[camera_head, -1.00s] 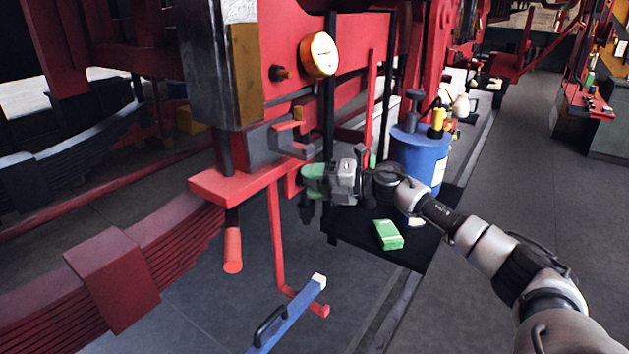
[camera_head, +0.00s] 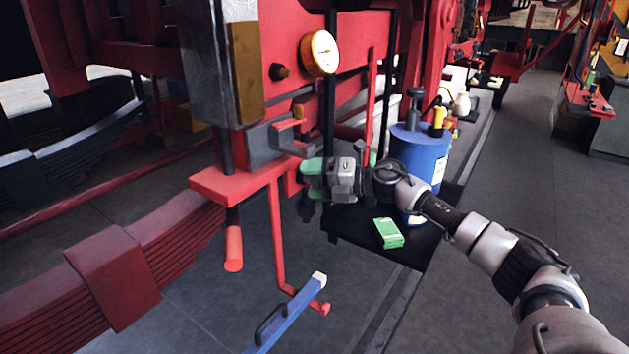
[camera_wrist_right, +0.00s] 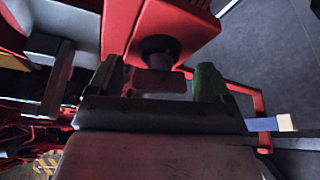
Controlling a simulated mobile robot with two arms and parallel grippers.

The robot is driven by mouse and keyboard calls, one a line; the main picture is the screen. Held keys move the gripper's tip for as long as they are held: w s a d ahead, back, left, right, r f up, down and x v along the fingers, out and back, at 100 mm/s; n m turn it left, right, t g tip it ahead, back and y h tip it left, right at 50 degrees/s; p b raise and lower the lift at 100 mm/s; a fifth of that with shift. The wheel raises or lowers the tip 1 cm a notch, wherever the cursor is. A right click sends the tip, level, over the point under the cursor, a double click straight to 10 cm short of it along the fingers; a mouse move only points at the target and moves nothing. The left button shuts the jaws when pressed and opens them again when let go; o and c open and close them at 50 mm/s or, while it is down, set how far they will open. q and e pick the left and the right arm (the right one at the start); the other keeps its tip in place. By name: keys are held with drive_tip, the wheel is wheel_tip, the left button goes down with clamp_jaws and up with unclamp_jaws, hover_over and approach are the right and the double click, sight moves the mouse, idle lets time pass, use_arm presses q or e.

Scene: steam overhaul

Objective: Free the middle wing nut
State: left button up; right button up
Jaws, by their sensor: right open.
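My right gripper (camera_head: 306,186) is beside the red bracket under the machine frame, its green-sided fingers pointing left. In the right wrist view its two fingers (camera_wrist_right: 158,80) stand apart. Between and beyond them show a dark round fitting (camera_wrist_right: 160,48) and a small dull red piece (camera_wrist_right: 153,82) below it. I cannot tell whether this is the middle wing nut, and I cannot make out any wing nut for sure in the head view. The gripper hides part of the bracket area. My left gripper is not in view.
A red plate (camera_head: 235,184) and a hanging red handle (camera_head: 233,248) are left of the gripper. A blue bar (camera_head: 290,312) is below. Grey floor (camera_head: 530,180) is open at right.

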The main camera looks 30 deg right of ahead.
drive_tip(key=b+v, duration=0.4)
drive_tip(key=v, duration=0.6)
drive_tip(key=shift+s+d, duration=0.25)
drive_tip(key=shift+s, duration=0.1)
